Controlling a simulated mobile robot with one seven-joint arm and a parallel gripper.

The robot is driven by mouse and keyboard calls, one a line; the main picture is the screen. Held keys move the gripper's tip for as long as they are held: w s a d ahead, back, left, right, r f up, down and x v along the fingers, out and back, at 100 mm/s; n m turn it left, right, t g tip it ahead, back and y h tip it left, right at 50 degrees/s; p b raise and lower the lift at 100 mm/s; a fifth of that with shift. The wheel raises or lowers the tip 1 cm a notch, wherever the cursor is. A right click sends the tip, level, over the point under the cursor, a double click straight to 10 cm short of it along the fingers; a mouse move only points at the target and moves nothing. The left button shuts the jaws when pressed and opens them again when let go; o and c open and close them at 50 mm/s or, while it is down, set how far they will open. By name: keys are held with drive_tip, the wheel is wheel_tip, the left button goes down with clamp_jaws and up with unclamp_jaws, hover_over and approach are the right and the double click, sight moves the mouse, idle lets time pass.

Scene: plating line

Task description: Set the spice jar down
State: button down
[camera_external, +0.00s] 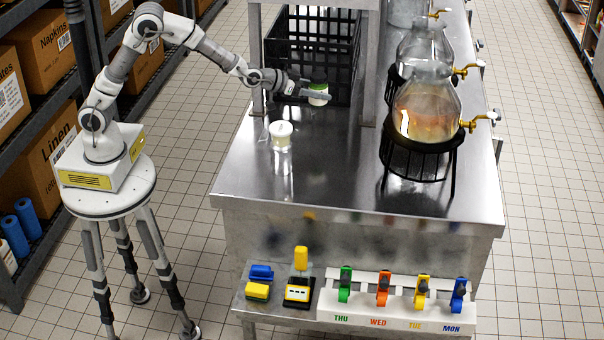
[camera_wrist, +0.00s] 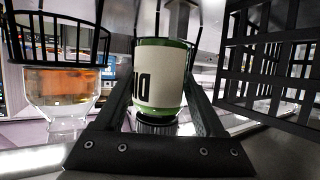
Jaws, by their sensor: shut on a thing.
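The spice jar (camera_external: 318,96), green with a white label, is upright in my gripper (camera_external: 312,93) above the back part of the steel counter, in front of the black crate. I cannot tell whether its base touches the counter. In the wrist view, which looks upside down, the jar (camera_wrist: 160,75) sits between my two fingers (camera_wrist: 160,110), its dark lid toward the picture's bottom and dark letters on the label. My gripper is shut on the jar.
The black crate (camera_external: 345,60) is right behind my gripper. Glass dispensers (camera_external: 425,105) in black stands line the right. The counter's front middle is clear.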

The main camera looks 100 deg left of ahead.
wheel_tip(320, 180, down, 12)
drive_tip(key=shift+f+b, duration=0.2)
drive_tip(key=shift+b, duration=0.1)
idle(0.3)
drive_tip(key=shift+f+b, duration=0.3)
drive_tip(key=shift+b, duration=0.05)
unclamp_jaws()
drive_tip(key=shift+r, duration=0.1)
drive_tip(key=shift+r+p, duration=0.15)
drive_tip(key=shift+p, duration=0.2)
drive_tip(key=shift+s+d+r, duration=0.1)
drive_tip(key=shift+s, duration=0.05)
drive_tip(key=v, duration=1.1)
drive_tip(key=shift+s+d, duration=0.15)
drive_tip(key=shift+s, duration=0.1)
